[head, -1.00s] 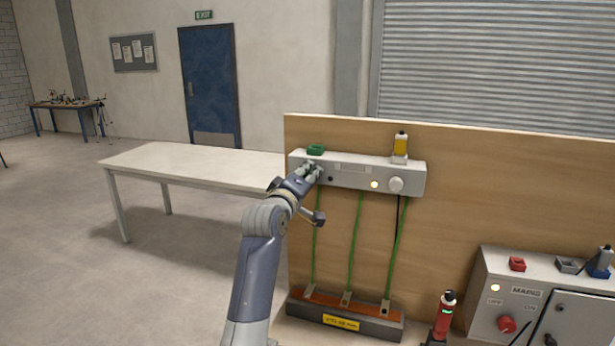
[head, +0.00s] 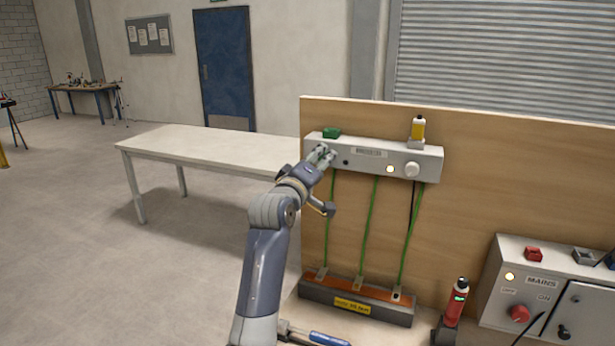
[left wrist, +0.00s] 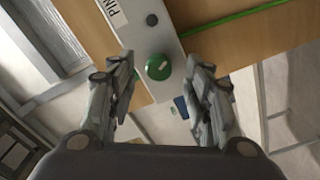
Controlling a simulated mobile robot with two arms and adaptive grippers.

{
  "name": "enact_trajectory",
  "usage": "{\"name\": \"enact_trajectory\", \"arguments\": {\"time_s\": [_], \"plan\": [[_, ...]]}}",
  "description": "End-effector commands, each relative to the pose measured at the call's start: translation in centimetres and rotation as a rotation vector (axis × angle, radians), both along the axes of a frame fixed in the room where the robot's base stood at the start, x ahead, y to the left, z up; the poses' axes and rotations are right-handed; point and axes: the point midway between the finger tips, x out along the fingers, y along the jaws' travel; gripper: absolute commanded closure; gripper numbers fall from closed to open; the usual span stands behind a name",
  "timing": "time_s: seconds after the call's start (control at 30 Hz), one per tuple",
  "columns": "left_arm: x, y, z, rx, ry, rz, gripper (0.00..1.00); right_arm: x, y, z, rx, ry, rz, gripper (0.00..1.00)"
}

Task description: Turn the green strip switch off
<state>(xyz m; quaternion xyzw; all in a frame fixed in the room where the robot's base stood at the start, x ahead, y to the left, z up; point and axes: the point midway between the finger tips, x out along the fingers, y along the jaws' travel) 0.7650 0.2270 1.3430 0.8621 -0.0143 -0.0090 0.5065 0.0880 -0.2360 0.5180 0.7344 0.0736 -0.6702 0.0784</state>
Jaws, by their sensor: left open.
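The green strip switch (left wrist: 158,67) is a round green knob with a pale mark across it, on the face of a light grey strip box. The left wrist view shows it between the two fingers of my left gripper (left wrist: 163,100), with visible space on both sides. In the head view my left gripper (head: 324,154) is at the left end of the strip box (head: 368,157) and hides the green switch. The fingers are apart and hold nothing. My right gripper is out of view.
Green cables hang below. A mains box (head: 540,285) stands at lower right.

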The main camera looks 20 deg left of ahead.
Motion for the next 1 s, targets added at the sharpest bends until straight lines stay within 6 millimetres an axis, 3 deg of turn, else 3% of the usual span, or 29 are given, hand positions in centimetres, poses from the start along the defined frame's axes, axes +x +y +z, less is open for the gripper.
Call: {"name": "enact_trajectory", "arguments": {"time_s": [0.3,0.5,1.0], "plan": [[-5.7,0.2,0.0,-0.001,-0.001,0.000,0.54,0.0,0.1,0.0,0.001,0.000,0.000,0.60],[-8.1,0.3,-0.1,0.000,0.001,0.000,0.54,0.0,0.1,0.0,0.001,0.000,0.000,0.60],[-9.0,0.3,-0.1,0.000,0.001,0.000,0.54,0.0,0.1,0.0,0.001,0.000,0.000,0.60]]}}
